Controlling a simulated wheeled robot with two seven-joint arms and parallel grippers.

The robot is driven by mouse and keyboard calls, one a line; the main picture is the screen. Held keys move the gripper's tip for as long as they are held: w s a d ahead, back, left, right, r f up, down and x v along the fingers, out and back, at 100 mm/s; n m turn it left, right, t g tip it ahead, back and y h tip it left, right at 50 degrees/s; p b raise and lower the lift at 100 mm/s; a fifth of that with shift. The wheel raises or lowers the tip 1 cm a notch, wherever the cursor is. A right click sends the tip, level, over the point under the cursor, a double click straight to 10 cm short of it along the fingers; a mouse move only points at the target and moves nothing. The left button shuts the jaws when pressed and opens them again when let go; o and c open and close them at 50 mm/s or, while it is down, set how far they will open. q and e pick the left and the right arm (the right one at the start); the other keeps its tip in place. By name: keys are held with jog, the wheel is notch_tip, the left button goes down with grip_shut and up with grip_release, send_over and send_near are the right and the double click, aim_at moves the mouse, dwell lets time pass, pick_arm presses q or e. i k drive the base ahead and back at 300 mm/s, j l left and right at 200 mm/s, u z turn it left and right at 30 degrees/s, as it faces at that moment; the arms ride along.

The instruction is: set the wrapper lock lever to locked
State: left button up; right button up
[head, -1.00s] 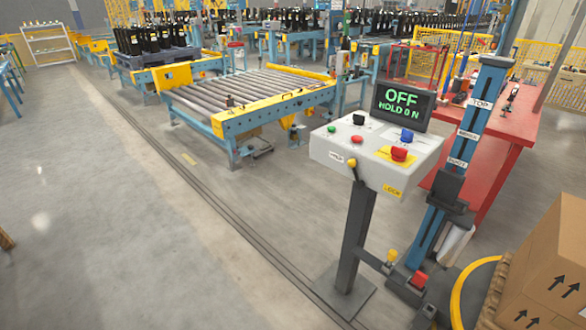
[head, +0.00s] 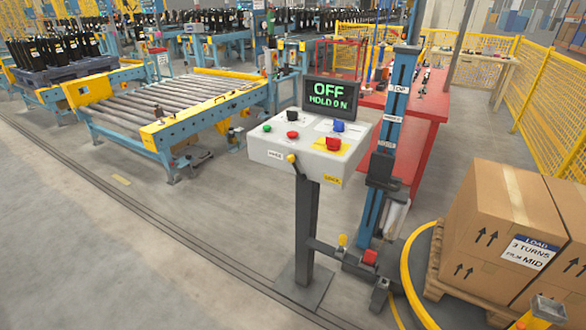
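The wrapper control box (head: 308,146) is a white panel on a dark post in the middle of the head view. The lock lever (head: 292,159) has a yellow knob and sits on the box's front face. It stands at the left, beside a small white label (head: 275,154) that is too small to read surely. The yellow LOCK label (head: 332,180) is farther right on the same face, apart from the knob. The display (head: 330,95) behind the box reads OFF, HOLD 0 N. Neither of my grippers can be made out.
The blue wrapper mast (head: 390,145) stands right of the box, before a red table (head: 432,103). Cartons (head: 500,215) on a pallet stand at right behind a yellow curved rail (head: 408,275). A roller conveyor (head: 180,100) is behind left. The floor at front left is clear.

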aim_at(302, 178)
jog(key=i+j+z, duration=0.4)
jog(key=j, duration=0.25)
jog(key=i+j+z, duration=0.2)
jog(key=j, duration=0.15)
jog(key=i+j+z, duration=0.2)
jog(key=j, duration=0.2)
jog(key=j+z, duration=0.2)
jog(key=j, duration=0.2)
jog(key=i, duration=0.05)
